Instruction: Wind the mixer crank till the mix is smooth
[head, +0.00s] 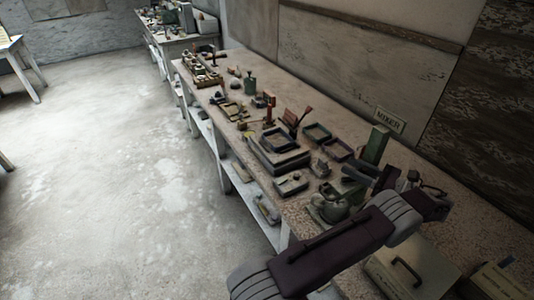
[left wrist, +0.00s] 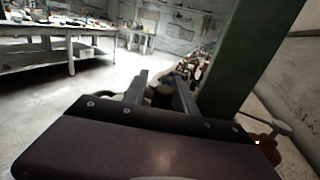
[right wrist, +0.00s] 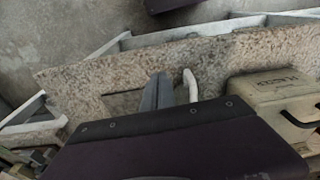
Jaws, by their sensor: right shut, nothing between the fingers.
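The mixer's green column (head: 376,143) stands on the bench below a sign reading MIXER. It also rises close at the right of the left wrist view (left wrist: 240,55). A rounded grey-green vessel (head: 330,208) sits by its foot; its contents cannot be made out. A crank with a red knob (left wrist: 266,150) shows at the lower right of the left wrist view, outside the fingers. My left gripper (left wrist: 160,88) is open beside the column; a dark rounded shape shows between its fingers, unclear what. My right gripper (right wrist: 157,90) is shut and empty over the bench.
A beige case (right wrist: 275,105) with a dark handle lies at the bench's near end. A pale curved rod (right wrist: 190,85) shows beside my right fingers. Trays and tools (head: 280,150) crowd the bench further off. The floor (head: 110,170) at left is clear.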

